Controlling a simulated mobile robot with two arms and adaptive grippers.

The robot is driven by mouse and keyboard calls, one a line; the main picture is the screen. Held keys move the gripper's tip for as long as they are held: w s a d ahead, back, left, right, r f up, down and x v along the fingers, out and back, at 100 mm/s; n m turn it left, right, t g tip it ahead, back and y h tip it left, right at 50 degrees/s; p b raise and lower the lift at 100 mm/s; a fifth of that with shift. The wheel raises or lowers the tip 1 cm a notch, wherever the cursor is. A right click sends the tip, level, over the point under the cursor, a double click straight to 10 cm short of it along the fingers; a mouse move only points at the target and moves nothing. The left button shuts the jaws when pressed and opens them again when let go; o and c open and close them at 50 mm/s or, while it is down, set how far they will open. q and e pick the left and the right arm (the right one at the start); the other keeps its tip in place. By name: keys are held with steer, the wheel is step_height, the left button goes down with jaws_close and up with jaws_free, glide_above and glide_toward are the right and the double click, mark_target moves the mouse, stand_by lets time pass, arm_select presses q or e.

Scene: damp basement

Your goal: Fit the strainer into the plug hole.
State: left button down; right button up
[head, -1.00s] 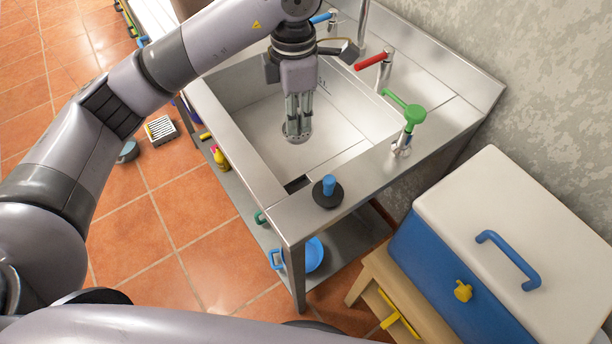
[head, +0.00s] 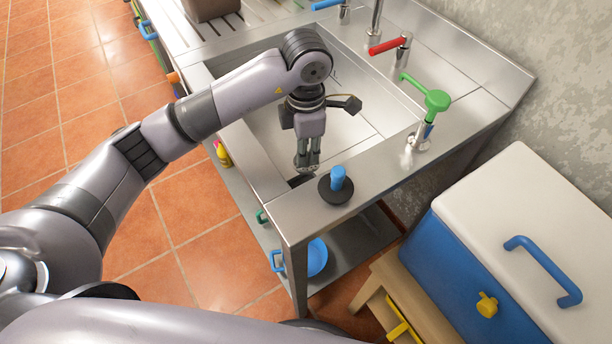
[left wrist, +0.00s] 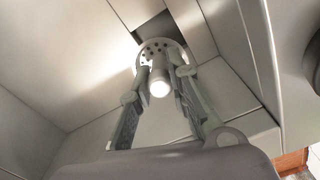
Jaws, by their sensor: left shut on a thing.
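My left gripper (head: 308,162) points down inside the steel sink basin (head: 352,128), at its near end. It is shut on the strainer (left wrist: 158,50), a round metal disc with small holes. In the left wrist view the fingers (left wrist: 160,84) close around its pale central knob. In the head view the strainer (head: 305,170) shows as a small grey disc under the fingers. A dark opening (left wrist: 152,28), apparently the plug hole, lies just beyond the strainer and is partly covered by it. I cannot tell the gap between them. My right gripper is not in view.
A black disc with a blue handle (head: 336,188) stands on the near rim. Red (head: 390,45) and green (head: 428,102) tap levers rise along the right rim. A blue box with a white lid (head: 500,240) stands at the right.

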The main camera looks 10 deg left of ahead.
arm_select(q)
step_height(320, 180, down, 5)
steer(key=shift+f, duration=0.1)
step_height(320, 180, down, 4)
steer(key=shift+s+f, duration=0.1)
steer(key=shift+f, duration=0.3)
steer(key=shift+f, duration=0.25)
steer(key=c, duration=1.5)
jaws_free()
steer(key=shift+r, duration=0.15)
